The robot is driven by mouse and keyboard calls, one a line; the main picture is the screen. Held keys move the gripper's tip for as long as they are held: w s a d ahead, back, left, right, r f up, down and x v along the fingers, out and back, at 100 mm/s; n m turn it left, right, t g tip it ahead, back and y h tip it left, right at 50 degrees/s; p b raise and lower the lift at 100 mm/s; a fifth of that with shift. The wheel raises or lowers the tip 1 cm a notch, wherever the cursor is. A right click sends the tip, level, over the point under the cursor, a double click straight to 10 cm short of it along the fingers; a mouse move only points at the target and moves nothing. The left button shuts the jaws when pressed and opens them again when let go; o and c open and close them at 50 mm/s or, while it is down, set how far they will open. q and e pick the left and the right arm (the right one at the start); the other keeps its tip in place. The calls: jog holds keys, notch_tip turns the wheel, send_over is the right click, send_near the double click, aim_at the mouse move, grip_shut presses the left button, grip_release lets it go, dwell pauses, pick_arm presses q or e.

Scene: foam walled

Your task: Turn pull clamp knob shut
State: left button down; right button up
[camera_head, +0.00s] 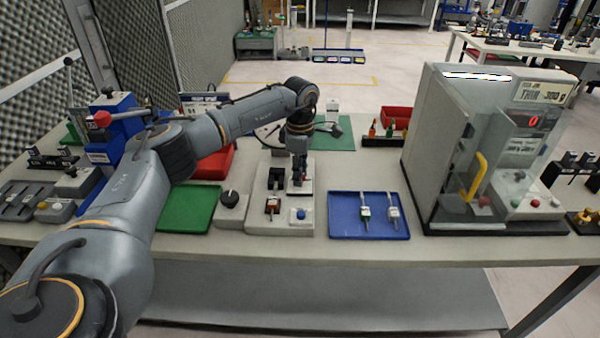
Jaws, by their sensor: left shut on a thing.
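A grey test fixture (265,226) stands near the front edge of the table. It carries a black clamp block (276,178), a reddish-brown part (272,206) and a blue button (300,214). My left gripper (298,183) points down over the right rear part of this fixture. Its fingers are shut at what looks like the pull clamp knob, which they mostly hide. The knob's turn angle cannot be made out. My right gripper is not in view.
A blue tray (345,229) with two small devices lies right of the fixture. A large grey test machine (434,140) stands further right. A round black knob box (231,212) and green mat (180,215) are left. A red bin (400,115) is behind.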

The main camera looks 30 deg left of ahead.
pick_arm(q)
jog(key=shift+r, duration=0.1)
jog(key=c, duration=1.1)
grip_release()
jog(key=shift+o, duration=0.2)
notch_tip(320, 180, up, 12)
